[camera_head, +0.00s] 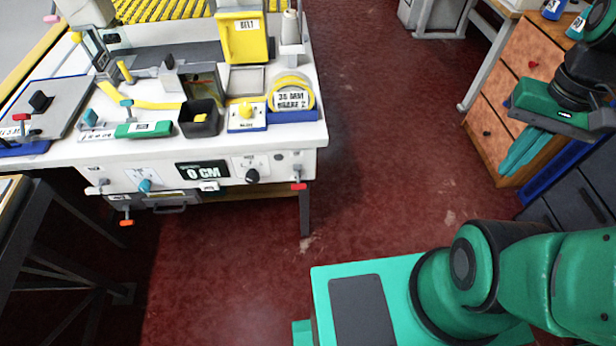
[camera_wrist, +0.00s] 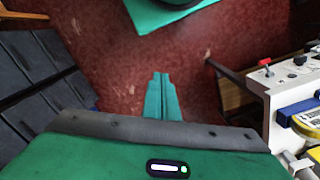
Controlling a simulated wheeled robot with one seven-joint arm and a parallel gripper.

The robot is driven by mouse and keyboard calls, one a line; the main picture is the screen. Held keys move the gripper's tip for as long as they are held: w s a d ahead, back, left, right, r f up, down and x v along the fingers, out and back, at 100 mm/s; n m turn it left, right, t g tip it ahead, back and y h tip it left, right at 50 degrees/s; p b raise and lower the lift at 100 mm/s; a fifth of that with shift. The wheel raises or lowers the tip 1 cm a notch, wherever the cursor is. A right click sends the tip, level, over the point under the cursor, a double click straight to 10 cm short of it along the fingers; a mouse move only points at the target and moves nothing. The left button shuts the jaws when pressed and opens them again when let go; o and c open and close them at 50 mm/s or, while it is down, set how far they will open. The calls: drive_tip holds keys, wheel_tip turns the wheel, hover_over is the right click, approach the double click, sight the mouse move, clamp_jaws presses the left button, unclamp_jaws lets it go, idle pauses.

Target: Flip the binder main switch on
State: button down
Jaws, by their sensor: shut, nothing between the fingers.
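The white binder bench (camera_head: 75,152) stands at the left in the head view. Its front panel carries a teal knob (camera_head: 145,185), a dark "0 CM" display (camera_head: 203,171), a black rotary knob (camera_head: 252,175) and a red-handled lever (camera_head: 299,186) at the right end. I cannot tell which control is the main switch; the labels are too small to read. My gripper (camera_head: 508,170) is at the right, far from the bench, near the wooden drawers. In the wrist view its teal fingers (camera_wrist: 161,76) are together and empty over the floor. A red-topped control shows there too (camera_wrist: 266,64).
A wooden drawer cabinet (camera_head: 520,110) and dark drawers (camera_head: 585,185) stand at the right. A dark-framed table (camera_head: 40,235) is at the lower left. Open red floor (camera_head: 385,150) lies between the bench and the drawers.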

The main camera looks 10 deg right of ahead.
drive_tip(key=shift+w+a, duration=0.1)
drive_tip(key=w+a+f+g+y, duration=0.2)
drive_tip(key=w+f, duration=0.6)
drive_tip(key=w+a+f+g+y, duration=0.3)
drive_tip(key=w+f, duration=0.6)
drive_tip(key=w+a+f+m+t+y, duration=0.1)
drive_tip(key=w+a+f+m+y, duration=0.1)
drive_tip(key=a+f+y, duration=0.5)
drive_tip(key=w+a+f+m+t+y, duration=0.2)
drive_tip(key=w+a+f+y, duration=0.2)
drive_tip(key=a+f+y, duration=0.4)
drive_tip(key=shift+w+a+f, duration=0.2)
drive_tip(key=shift+a+f, duration=1.9)
drive_tip(key=shift+f, duration=1.6)
drive_tip(key=shift+a, duration=0.1)
